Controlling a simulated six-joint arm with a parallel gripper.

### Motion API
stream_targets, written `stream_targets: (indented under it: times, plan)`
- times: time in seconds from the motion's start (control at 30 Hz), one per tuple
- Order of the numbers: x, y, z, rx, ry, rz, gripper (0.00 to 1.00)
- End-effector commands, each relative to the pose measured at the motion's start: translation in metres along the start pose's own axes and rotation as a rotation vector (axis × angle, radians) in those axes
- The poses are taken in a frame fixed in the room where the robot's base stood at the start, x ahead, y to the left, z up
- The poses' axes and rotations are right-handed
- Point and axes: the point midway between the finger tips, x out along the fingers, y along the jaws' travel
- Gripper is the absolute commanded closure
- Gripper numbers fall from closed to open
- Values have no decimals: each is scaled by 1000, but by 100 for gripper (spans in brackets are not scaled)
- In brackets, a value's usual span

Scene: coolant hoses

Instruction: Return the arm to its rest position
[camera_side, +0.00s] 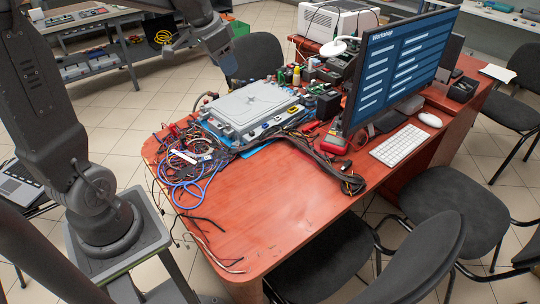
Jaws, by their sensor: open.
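My gripper (226,58) is at the upper left of the side view, raised at the far left of the table. It is small in the picture and its fingertips are hard to make out. It is open, and I see nothing held in it. It is apart from the grey metal housing (252,104) that lies on the red-brown table (275,200).
Blue and red cables (190,190) lie left of the housing, and a black bundle (335,172) lies in front. A monitor (400,65), a keyboard (400,146) and a white lamp (340,45) stand to the right. The table's front is mostly clear. Chairs (455,200) surround it.

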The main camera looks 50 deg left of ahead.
Motion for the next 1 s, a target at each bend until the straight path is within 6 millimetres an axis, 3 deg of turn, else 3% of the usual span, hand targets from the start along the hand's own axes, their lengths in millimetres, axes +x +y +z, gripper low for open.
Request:
stream_targets:
  times: [0.03,0.2,0.4,0.6,1.0]
  plan:
    - [-13,30,6,6,12,-7,53]
    - [-40,107,46,-23,46,-25,53]
    - [-54,164,103,-67,101,-29,53]
    - [-55,184,135,-100,135,-25,53]
    - [-55,186,139,-109,138,-24,53]
